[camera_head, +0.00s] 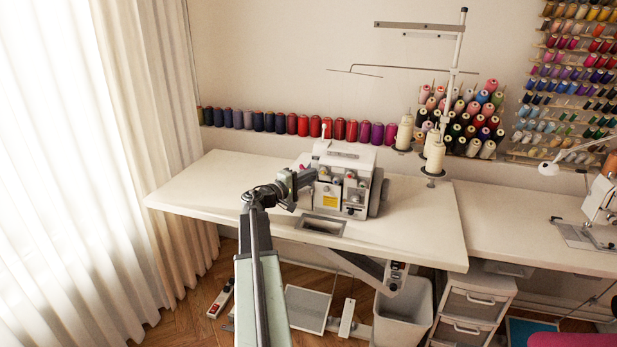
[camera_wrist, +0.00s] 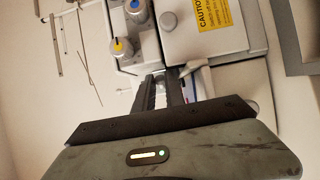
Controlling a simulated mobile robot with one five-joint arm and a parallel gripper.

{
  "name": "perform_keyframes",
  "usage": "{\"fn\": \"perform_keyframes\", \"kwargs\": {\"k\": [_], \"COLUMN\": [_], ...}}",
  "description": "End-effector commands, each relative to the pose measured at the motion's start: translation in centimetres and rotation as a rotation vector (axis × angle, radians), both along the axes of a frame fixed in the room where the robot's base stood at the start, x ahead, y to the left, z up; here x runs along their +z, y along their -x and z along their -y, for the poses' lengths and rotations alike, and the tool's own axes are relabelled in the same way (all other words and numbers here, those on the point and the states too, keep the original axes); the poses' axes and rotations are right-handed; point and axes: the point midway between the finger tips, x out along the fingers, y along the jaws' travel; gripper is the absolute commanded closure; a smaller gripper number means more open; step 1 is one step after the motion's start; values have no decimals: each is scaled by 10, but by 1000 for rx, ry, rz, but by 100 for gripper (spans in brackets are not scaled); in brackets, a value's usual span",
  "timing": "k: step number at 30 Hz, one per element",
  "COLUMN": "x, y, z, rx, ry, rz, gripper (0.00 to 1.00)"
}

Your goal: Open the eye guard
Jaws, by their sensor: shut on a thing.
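The white overlock sewing machine (camera_head: 345,172) stands on the table, with dials and a yellow caution label on its front. My gripper (camera_head: 312,176) reaches its left front side. In the wrist view, the two dark fingers of my gripper (camera_wrist: 174,84) are close together against the machine front, below the dials and left of the caution-label panel (camera_wrist: 210,40). They are shut on a small pale part, which appears to be the eye guard (camera_wrist: 160,88). Most of it is hidden by the fingers, and I cannot tell how far it is tilted.
The white table (camera_head: 420,222) has bare top on both sides of the machine. Thread cones (camera_head: 436,158) and a tall thread stand (camera_head: 455,70) are behind it. A rectangular cutout (camera_head: 323,226) lies in front. A curtain (camera_head: 150,120) hangs at left and drawers (camera_head: 474,303) stand below right.

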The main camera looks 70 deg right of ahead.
Motion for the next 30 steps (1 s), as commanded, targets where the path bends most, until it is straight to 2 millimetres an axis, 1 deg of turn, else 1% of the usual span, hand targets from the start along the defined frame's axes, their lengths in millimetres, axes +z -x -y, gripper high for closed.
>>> {"fn": "perform_keyframes", "kwargs": {"k": [1, 4, 12, 13, 15, 23, 25, 28, 30], "x": [0, 0, 0, 0, 0, 0, 0, 0, 0], "y": [4, 6, 4, 4, 4, 5, 4, -1, -5], "z": [-4, -4, -3, -3, -3, -3, -5, -19, -33], "rx": [26, 65, 73, 73, 73, 71, 72, 74, 74], "ry": [1, 1, 0, 0, 0, 1, 1, 1, 1], "rz": [0, 0, 0, 0, 0, 0, 0, 0, 0], "gripper": [100, 100, 100, 80, 64, 64, 64, 64, 64]}}
